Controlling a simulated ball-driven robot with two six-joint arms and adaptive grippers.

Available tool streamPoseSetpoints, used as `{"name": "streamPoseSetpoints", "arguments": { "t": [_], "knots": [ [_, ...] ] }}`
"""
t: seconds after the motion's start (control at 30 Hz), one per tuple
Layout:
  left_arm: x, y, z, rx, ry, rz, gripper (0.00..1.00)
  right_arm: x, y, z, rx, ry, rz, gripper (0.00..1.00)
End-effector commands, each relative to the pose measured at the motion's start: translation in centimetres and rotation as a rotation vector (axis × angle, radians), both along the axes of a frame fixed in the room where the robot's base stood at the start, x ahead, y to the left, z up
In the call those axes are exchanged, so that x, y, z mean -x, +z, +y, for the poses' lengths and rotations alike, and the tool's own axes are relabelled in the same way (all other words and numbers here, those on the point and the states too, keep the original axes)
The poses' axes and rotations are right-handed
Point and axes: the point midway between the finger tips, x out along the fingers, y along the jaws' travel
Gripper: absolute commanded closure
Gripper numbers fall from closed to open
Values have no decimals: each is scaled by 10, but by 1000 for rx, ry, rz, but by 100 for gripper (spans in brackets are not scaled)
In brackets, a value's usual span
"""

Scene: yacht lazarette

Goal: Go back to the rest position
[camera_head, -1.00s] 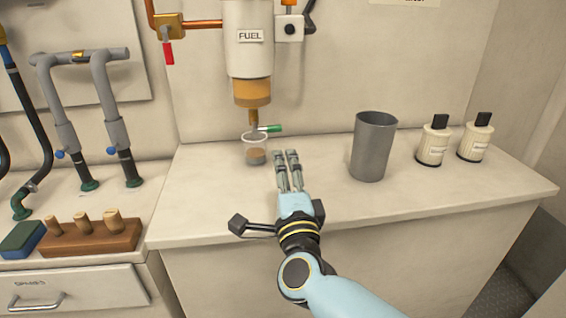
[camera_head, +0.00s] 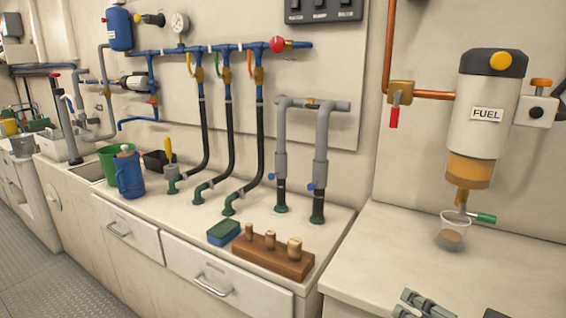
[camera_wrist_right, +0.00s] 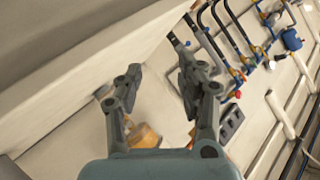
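My right gripper (camera_head: 422,302) shows only in part at the bottom edge of the head view, over the pale counter (camera_head: 375,255). In the right wrist view my right gripper (camera_wrist_right: 160,85) has its two fingers apart, with nothing held between them. My left gripper is in neither view. A clear cup (camera_head: 452,233) with brown liquid stands on the counter under the fuel filter (camera_head: 485,120), apart from my gripper.
A wooden block with pegs (camera_head: 272,256) and a blue-green sponge (camera_head: 224,232) lie on the left counter. Behind them are grey pipes (camera_head: 320,150) and black hoses (camera_head: 232,150). A blue jug (camera_head: 130,175) and a green bucket (camera_head: 108,160) stand farther left. Floor (camera_head: 65,270) shows at lower left.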

Motion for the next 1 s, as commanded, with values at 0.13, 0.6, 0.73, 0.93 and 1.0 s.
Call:
{"name": "streamPoseSetpoints", "arguments": {
  "t": [0.13,0.6,0.73,0.93,1.0],
  "knots": [
    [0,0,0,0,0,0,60,52,-19,-7,261,149,225,61],
    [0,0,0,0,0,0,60,173,-22,-62,660,321,697,61],
    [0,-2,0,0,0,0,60,178,-47,-70,682,331,755,61],
    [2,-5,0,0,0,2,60,170,-107,-75,673,333,776,61],
    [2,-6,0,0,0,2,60,169,-131,-77,670,334,785,61]
  ]
}}
